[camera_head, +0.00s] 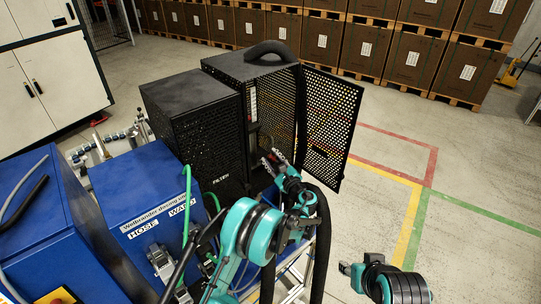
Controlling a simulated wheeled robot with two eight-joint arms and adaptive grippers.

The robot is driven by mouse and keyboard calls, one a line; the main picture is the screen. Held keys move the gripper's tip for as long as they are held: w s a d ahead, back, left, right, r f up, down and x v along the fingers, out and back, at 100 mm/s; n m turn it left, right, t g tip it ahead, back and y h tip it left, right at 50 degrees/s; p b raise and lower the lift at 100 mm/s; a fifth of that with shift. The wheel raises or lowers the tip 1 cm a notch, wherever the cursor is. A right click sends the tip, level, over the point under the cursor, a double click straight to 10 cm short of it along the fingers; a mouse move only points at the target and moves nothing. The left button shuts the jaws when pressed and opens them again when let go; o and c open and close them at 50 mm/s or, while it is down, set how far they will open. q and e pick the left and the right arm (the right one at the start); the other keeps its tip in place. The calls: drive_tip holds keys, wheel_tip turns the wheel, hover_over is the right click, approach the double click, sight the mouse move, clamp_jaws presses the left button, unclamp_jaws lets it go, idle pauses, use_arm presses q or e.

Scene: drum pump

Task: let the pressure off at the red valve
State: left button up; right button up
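My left gripper (272,160) is in front of the opening of a black mesh cabinet (222,70), beside its mesh door (331,120), which stands open to the right. Its dark fingers are small against the dark interior, so I cannot tell whether they are apart or hold anything. No red valve shows clearly in the cabinet; the gripper and shadow hide part of the inside. A small red part (99,119) shows by the metal pipes at the left, but I cannot tell what it is. My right gripper (347,268) is low at the right, away from the cabinet; its finger state is unclear.
A black mesh box marked FILTER (190,125) stands left of the cabinet. Blue housings (150,200) with green and black hoses are at the lower left. A thick black hose (322,245) hangs beside my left arm. The marked floor (470,235) at the right is clear.

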use_arm(q)
drive_tip(key=shift+w+a, duration=0.3)
drive_tip(key=shift+w, duration=0.2)
clamp_jaws()
drive_tip(key=n+b, duration=0.1)
drive_tip(key=b, duration=0.2)
drive_tip(key=f+n+b, duration=0.1)
drive_tip(key=n+b, duration=0.1)
drive_tip(key=s+a+f+n+y+b, duration=0.1)
drive_tip(key=n+b, duration=0.1)
drive_tip(key=b, duration=0.1)
drive_tip(key=shift+f+t+b, duration=0.15)
drive_tip(key=shift+t+b, duration=0.2)
drive_tip(key=shift+t, duration=0.05)
drive_tip(key=shift+s+a+n+b, duration=0.1)
drive_tip(key=shift+s+n+b, duration=0.05)
drive_tip(key=shift+n+b, duration=0.25)
